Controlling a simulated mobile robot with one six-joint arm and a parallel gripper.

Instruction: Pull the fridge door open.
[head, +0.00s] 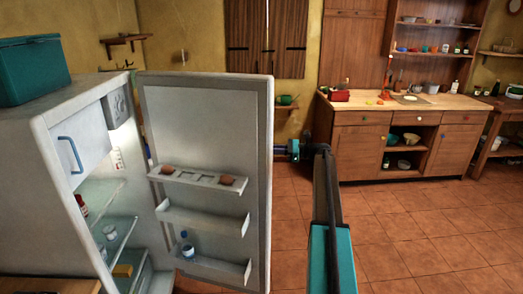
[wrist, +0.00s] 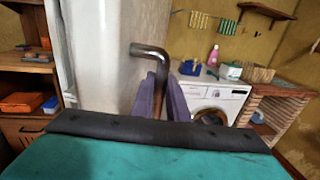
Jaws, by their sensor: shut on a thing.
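The fridge (head: 30,150) stands at the left in the head view. Its door (head: 205,110) stands wide open, with the inner side and its racks facing me. In the wrist view the door's white outer side (wrist: 95,50) is at the left, with a bent metal handle (wrist: 148,50). My gripper (wrist: 160,95) has its two purple fingers around the handle and is shut on it. In the head view my arm reaches to the door's right edge, and the fingers and handle are hidden behind the door.
A teal box (head: 32,68) sits on top of the fridge. A bottle (head: 187,246) stands in the door's lower rack. A wooden counter (head: 400,102) is at the back right. The tiled floor (head: 420,225) right of the door is clear. A washing machine (wrist: 218,97) shows in the wrist view.

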